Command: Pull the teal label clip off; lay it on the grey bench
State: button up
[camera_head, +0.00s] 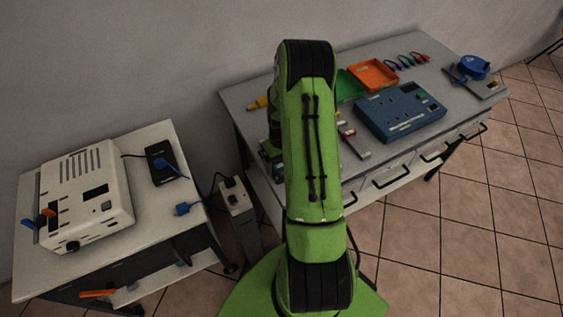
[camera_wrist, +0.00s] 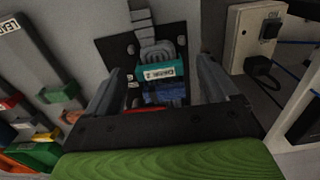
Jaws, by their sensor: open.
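In the wrist view a teal label clip (camera_wrist: 163,70) with a white printed label sits across a grey looped cable (camera_wrist: 158,50), in front of a dark panel. A blue part (camera_wrist: 166,93) shows just below it. My gripper (camera_wrist: 160,66) is open, with one finger on each side of the clip and visible gaps between. In the head view my green arm hides the gripper and the clip. The grey bench (camera_head: 243,93) stands behind and to the right of my arm.
On the bench are a blue instrument (camera_head: 400,110), an orange tray (camera_head: 373,75) and coloured clips (camera_head: 405,61). A white-topped cart (camera_head: 150,220) with a beige device (camera_head: 88,195) stands left. In the wrist view a pale box with a black plug (camera_wrist: 252,38) is close on the right.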

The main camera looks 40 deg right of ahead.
jog(key=shift+f, duration=0.15)
jog(key=c, duration=1.2)
jog(key=shift+r, duration=0.25)
jog(key=shift+r+p, duration=1.5)
jog(key=shift+r, duration=0.7)
